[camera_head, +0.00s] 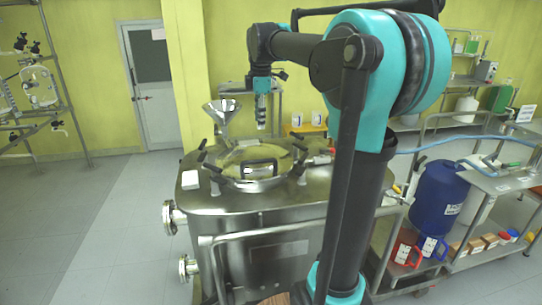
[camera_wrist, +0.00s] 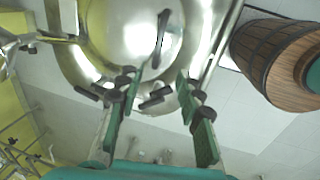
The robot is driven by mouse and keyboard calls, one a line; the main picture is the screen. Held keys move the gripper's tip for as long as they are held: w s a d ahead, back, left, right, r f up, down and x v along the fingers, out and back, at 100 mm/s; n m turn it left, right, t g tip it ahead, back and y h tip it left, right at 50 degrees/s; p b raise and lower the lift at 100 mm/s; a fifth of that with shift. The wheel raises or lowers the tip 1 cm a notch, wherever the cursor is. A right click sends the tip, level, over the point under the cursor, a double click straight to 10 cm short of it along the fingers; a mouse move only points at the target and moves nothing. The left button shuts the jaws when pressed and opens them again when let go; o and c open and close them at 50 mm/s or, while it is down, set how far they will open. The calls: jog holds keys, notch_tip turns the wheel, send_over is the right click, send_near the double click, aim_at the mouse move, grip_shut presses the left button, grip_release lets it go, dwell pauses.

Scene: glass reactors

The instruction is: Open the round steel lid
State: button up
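The round steel lid (camera_head: 250,182) sits on top of a steel reactor vessel (camera_head: 255,203), with a black bar handle (camera_head: 258,165) across it and several black-handled clamps around its rim. It looks shut. In the wrist view the shiny lid (camera_wrist: 118,22) fills the upper middle, with its dark handle (camera_wrist: 162,38) beyond the fingers. My gripper (camera_head: 261,125) hangs pointing down above the back of the lid, apart from the handle. In the wrist view its two green-padded fingers (camera_wrist: 158,82) are spread with nothing between them.
A steel funnel (camera_head: 222,112) stands at the back left of the vessel. A clamp handle (camera_head: 214,168) sticks up at the rim's left. A blue drum (camera_head: 438,195) and a steel cart (camera_head: 500,182) stand at the right. The floor at the left is clear.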

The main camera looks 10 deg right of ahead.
jog(key=w+f, duration=0.1)
jog(key=f, duration=0.4)
jog(key=w+f, duration=0.1)
jog(key=f, duration=0.5)
jog(key=w+f, duration=0.1)
jog(key=f, duration=0.5)
jog(key=shift+w, duration=0.25)
jog(key=shift+c, duration=0.6)
grip_shut()
